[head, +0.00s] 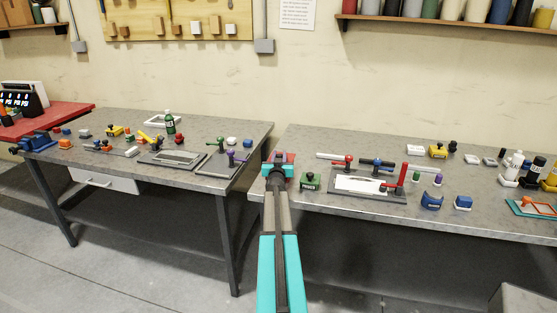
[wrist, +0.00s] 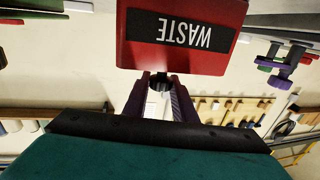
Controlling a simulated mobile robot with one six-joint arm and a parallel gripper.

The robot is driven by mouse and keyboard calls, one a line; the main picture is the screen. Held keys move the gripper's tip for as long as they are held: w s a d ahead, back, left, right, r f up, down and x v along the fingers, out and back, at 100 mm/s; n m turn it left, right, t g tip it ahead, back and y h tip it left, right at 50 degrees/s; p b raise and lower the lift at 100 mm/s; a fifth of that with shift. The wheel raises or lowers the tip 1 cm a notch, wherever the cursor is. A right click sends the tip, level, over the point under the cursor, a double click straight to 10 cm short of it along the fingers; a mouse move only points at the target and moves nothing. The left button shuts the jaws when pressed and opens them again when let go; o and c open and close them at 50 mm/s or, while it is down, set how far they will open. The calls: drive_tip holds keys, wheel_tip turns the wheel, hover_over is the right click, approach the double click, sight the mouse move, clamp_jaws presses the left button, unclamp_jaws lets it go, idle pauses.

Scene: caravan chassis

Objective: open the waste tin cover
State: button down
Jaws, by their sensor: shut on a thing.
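The waste tin (wrist: 180,36) is red with a black label reading WASTE. It shows upside down at the top of the wrist view. In the head view, its red body (head: 289,158) sits at the left end of the right bench, mostly hidden behind my gripper (head: 277,167). In the wrist view, the purple fingers of my gripper (wrist: 162,84) are shut on a small black knob (wrist: 163,79) at the tin's edge. I cannot tell whether the cover is raised from the tin.
A green block (head: 310,181) stands close to the right of the tin. A dark tray with red and blue handles (head: 368,184) lies further right. A gap separates this bench from the left bench (head: 120,188), which holds many small items.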

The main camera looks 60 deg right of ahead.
drive_tip(key=shift+s+d+b+x, duration=0.1)
drive_tip(key=shift+s+b+x, duration=0.05)
drive_tip(key=shift+x, duration=0.95)
drive_tip(key=shift+s+d+b+x, duration=0.1)
drive_tip(key=shift+s+b+x, duration=0.1)
drive_tip(key=shift+x, duration=0.9)
drive_tip(key=shift+s+d+b+x, duration=0.1)
drive_tip(key=shift+s+b+x, duration=0.05)
drive_tip(key=shift+x, duration=0.95)
drive_tip(key=c, duration=1.5)
unclamp_jaws()
drive_tip(key=shift+a, duration=0.1)
drive_tip(key=shift+o, duration=0.2)
drive_tip(key=shift+s, duration=0.15)
drive_tip(key=b+v, duration=0.2)
drive_tip(key=v, duration=1.1)
drive_tip(key=shift+a, duration=0.35)
drive_tip(key=shift+s, duration=0.15)
